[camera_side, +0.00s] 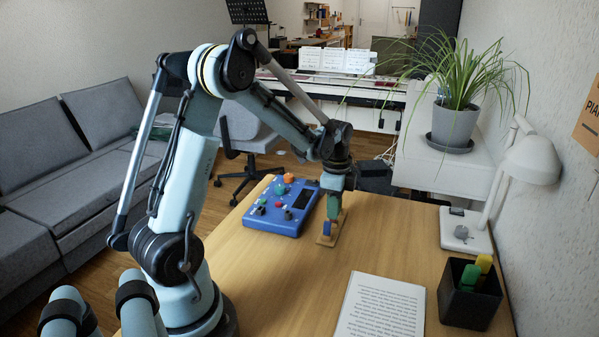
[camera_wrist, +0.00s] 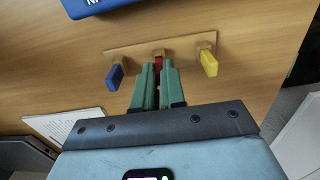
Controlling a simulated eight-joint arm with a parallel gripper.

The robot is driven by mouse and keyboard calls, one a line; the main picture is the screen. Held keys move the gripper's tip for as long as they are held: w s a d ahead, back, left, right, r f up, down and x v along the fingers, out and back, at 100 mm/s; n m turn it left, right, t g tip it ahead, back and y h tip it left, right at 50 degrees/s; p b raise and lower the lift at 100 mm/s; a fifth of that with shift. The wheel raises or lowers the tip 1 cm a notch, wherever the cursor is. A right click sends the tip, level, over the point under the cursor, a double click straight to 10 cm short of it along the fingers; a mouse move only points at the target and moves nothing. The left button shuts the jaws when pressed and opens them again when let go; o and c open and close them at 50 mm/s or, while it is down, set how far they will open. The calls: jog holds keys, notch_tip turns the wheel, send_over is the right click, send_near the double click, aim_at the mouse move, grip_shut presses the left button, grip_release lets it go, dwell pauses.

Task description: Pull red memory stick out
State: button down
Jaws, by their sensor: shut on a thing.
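The red memory stick (camera_wrist: 158,60) shows between my gripper's green fingertips in the wrist view. My gripper (camera_wrist: 158,72) is shut on it. The stick is at the middle of a narrow wooden holder (camera_wrist: 135,49); the fingers hide much of it, and I cannot tell how deep it sits. A blue stick (camera_wrist: 115,77) stands at the holder's left and a yellow stick (camera_wrist: 208,62) at its right. In the side view my gripper (camera_side: 332,212) points down over the holder (camera_side: 325,241), with the blue stick (camera_side: 327,229) in front; the red stick is hidden there.
A blue control box (camera_side: 272,217) with knobs lies just left of the holder. A printed sheet (camera_side: 381,308), a black pen cup (camera_side: 466,307) and a white lamp (camera_side: 466,238) are to the right. The desk between holder and sheet is clear.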

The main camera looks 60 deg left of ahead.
jog(key=shift+r, duration=0.85)
dwell(0.4)
jog(key=shift+r, duration=2.5)
